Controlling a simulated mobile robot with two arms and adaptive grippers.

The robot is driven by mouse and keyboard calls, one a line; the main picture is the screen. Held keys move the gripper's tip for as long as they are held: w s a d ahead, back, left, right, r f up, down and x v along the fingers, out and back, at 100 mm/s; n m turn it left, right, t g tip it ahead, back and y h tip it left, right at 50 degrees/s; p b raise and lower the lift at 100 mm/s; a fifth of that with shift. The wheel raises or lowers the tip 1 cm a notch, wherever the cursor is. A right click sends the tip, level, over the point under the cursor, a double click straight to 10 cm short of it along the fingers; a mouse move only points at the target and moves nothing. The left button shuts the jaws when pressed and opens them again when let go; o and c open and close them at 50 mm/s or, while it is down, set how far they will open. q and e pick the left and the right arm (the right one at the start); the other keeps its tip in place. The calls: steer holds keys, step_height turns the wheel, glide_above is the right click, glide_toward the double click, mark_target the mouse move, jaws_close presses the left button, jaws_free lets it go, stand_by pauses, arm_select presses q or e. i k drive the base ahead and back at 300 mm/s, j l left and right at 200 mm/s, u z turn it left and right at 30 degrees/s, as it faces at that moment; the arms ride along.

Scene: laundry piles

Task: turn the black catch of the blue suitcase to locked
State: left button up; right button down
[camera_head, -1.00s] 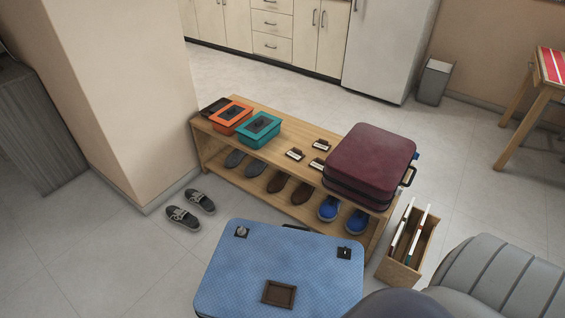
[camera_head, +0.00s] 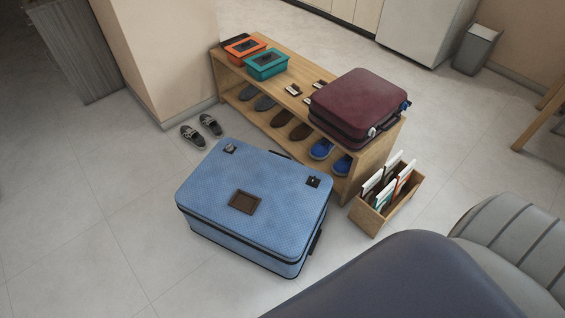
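The blue suitcase (camera_head: 252,195) lies flat on the floor in the middle of the head view, with a brown framed patch (camera_head: 244,202) on its top. A black catch (camera_head: 312,182) sits near the right far corner of the top. A second, greyer catch (camera_head: 229,148) sits near the left far corner. Both are too small to tell how they are turned. A dark handle shows at the far edge between them. Neither of my grippers is in view.
A wooden shoe bench (camera_head: 335,118) behind the suitcase holds a maroon suitcase (camera_head: 358,101), a teal box (camera_head: 266,64) and an orange box (camera_head: 244,50). A wooden file crate (camera_head: 370,217) stands to its right. Large dark and grey rounded shapes fill the bottom right. Floor at left is clear.

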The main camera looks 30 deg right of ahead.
mark_target(313, 181)
steer(key=k+l+u, duration=0.1)
steer(key=l, duration=0.3)
steer(key=k+l+u, duration=0.15)
steer(key=l, duration=0.3)
steer(key=l+u, duration=0.1)
steer(key=l, duration=0.3)
steer(key=k+l+u, duration=0.1)
steer(key=l, duration=0.25)
steer(key=k+l+u, duration=0.1)
steer(key=k+l, duration=0.15)
steer(key=l, duration=0.15)
steer(key=k+l+u, duration=0.15)
steer(key=l, duration=0.2)
